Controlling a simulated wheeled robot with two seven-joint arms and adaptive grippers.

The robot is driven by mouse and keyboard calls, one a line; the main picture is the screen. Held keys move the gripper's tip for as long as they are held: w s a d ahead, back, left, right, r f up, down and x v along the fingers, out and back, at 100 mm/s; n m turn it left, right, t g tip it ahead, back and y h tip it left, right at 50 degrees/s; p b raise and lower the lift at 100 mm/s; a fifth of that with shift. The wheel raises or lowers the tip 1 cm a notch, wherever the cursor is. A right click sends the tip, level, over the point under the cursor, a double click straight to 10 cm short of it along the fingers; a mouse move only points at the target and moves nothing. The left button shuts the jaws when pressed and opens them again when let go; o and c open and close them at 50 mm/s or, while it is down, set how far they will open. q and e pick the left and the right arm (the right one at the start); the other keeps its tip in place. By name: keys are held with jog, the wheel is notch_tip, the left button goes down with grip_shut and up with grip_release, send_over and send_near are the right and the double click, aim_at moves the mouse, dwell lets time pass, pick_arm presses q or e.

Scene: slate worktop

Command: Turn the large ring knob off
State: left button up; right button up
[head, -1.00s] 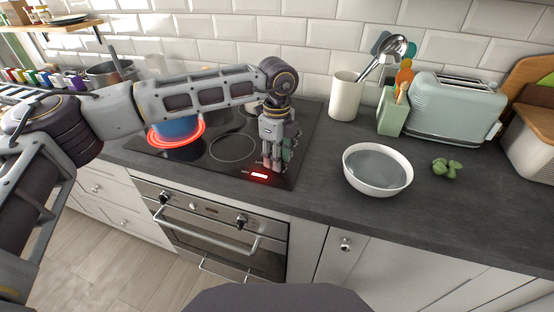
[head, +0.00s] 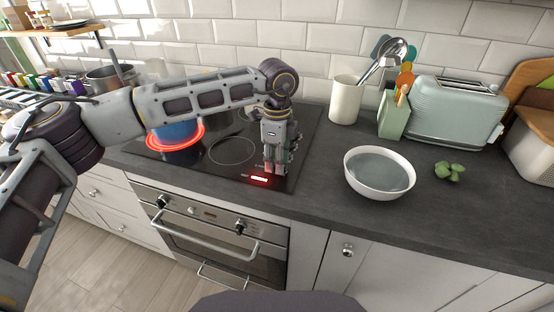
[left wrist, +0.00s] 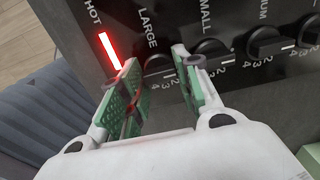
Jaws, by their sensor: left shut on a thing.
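A blue pot (head: 178,131) stands on the large ring (head: 172,150), which glows red on the black hob (head: 205,170). My left gripper (head: 275,170) points down at the hob's front right. In the left wrist view, its green-padded fingers (left wrist: 158,82) are shut on the large ring knob (left wrist: 158,66), beside the word LARGE. The fingers hide much of this knob, so its pointer setting cannot be read. A bar by the word HOT (left wrist: 109,50) is lit red; it also shows in the head view (head: 259,180). My right gripper is out of view.
Other knobs stand in a row beside the held one, the nearest by SMALL (left wrist: 208,47), then another (left wrist: 265,42). A white bowl (head: 380,186), utensil crock (head: 345,100) and toaster (head: 455,115) stand to the right.

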pick_arm(q)
jog(key=o, duration=1)
jog(key=shift+r, duration=0.1)
jog(key=shift+r, duration=3.95)
